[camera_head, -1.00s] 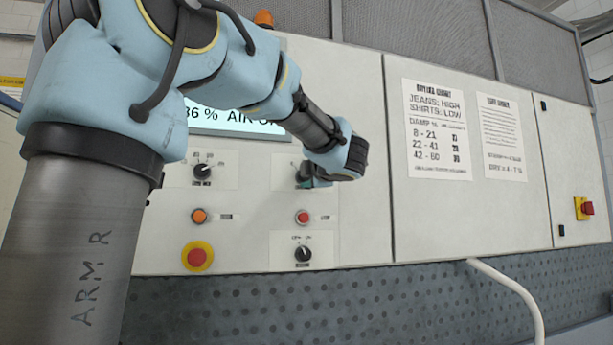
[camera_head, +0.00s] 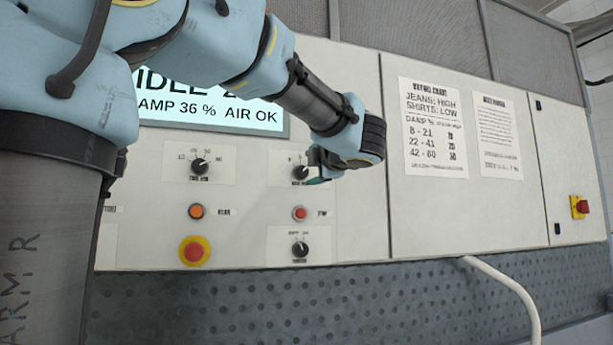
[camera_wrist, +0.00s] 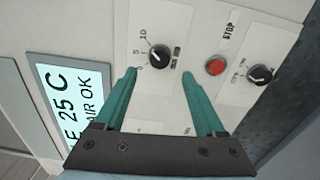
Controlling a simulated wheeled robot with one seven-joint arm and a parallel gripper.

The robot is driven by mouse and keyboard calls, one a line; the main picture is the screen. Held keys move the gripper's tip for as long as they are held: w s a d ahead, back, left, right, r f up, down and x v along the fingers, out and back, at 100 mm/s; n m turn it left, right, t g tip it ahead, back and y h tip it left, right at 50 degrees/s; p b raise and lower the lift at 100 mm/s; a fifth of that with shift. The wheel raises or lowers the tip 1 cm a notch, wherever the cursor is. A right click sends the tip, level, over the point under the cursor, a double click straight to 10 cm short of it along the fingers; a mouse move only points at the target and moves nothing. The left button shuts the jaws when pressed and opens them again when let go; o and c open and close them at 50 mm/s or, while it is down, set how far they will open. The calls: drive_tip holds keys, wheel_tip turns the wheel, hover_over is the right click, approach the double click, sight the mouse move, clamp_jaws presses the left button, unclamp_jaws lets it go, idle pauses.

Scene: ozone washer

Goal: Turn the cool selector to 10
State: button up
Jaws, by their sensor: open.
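The cool selector appears to be the black knob (camera_head: 300,172) on the white panel, above the red button; its small label is not clearly readable. In the wrist view this knob (camera_wrist: 159,57) has a scale with 0, 5 and 10 along its left side. I cannot tell surely which number its pointer faces. My gripper (camera_wrist: 160,73) is open, with one teal finger on either side below the knob. The knob shows just beyond the gap between the fingertips, and nothing is held. In the head view my gripper (camera_head: 318,173) is just right of the knob, partly hidden by my wrist.
A red stop button (camera_wrist: 215,66) and another black knob (camera_wrist: 259,75) sit beside the selector. Another knob (camera_head: 200,166), an orange button (camera_head: 197,211) and a red-and-yellow emergency stop (camera_head: 194,251) are to the left. A lit display (camera_head: 210,105) is above.

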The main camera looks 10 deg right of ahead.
drive_tip(key=s, duration=0.4)
drive_tip(key=shift+s+d+b, duration=0.1)
drive_tip(key=shift+d+b, duration=0.2)
drive_tip(key=shift+b, duration=0.05)
